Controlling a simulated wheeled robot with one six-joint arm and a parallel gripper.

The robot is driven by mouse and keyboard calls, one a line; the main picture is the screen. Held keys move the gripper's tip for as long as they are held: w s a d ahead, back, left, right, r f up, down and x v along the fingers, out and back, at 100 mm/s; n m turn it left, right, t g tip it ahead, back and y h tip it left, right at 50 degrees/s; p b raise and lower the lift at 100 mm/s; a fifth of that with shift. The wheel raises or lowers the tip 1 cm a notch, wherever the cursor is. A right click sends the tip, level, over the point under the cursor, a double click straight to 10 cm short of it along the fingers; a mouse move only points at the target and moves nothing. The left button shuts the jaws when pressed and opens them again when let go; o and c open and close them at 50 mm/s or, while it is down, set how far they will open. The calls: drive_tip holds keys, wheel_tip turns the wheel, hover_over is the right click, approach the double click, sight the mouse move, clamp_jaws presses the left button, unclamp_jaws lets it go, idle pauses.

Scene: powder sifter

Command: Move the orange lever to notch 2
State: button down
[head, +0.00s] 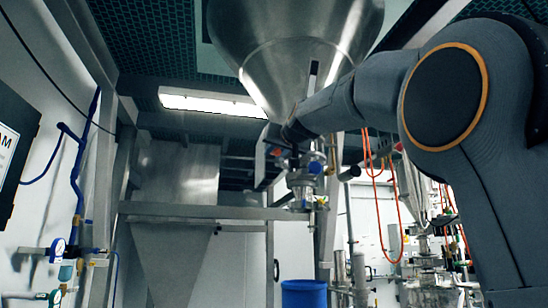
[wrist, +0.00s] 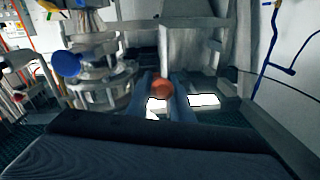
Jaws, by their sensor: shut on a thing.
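The orange lever's rounded end (wrist: 161,87) shows in the middle of the wrist view, between the two dark fingers of my gripper (wrist: 162,96). My gripper is shut on it. In the head view my gripper (head: 267,158) is below the big steel cone, beside the valve parts of the sifter (head: 303,183). A small orange-red spot of the lever (head: 276,152) shows there, mostly covered by my gripper and arm. The notches and their numbers cannot be made out in either view.
The steel cone (head: 293,45) hangs just above my arm. A steel frame bar (head: 190,210) runs to the left of the gripper. A blue drum (head: 304,294) stands below. Orange hoses (head: 385,190) hang to the right. A blue round part (wrist: 66,64) is left of the fingers in the wrist view.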

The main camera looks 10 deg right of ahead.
sight(279, 154)
drive_tip(key=shift+w+f+t+b, duration=0.25)
drive_tip(key=shift+f+b, duration=0.25)
drive_tip(key=shift+b, duration=0.7)
drive_tip(key=shift+w+f+t+b, duration=0.25)
drive_tip(key=shift+f+b, duration=0.25)
drive_tip(key=shift+b, duration=0.7)
drive_tip(key=shift+s+r, duration=0.1)
drive_tip(key=c, duration=1.6)
unclamp_jaws()
drive_tip(key=shift+o, duration=0.2)
drive_tip(key=shift+s+d+f+b, duration=0.15)
drive_tip(key=shift+s+b, duration=0.4)
drive_tip(key=shift+s, duration=0.75)
drive_tip(key=shift+s+f+b, duration=0.2)
drive_tip(key=shift+s+b, duration=0.3)
drive_tip(key=shift+s, duration=0.75)
drive_tip(key=shift+s+d+f+b, duration=0.15)
drive_tip(key=shift+s+b, duration=0.4)
drive_tip(key=shift+s, duration=0.75)
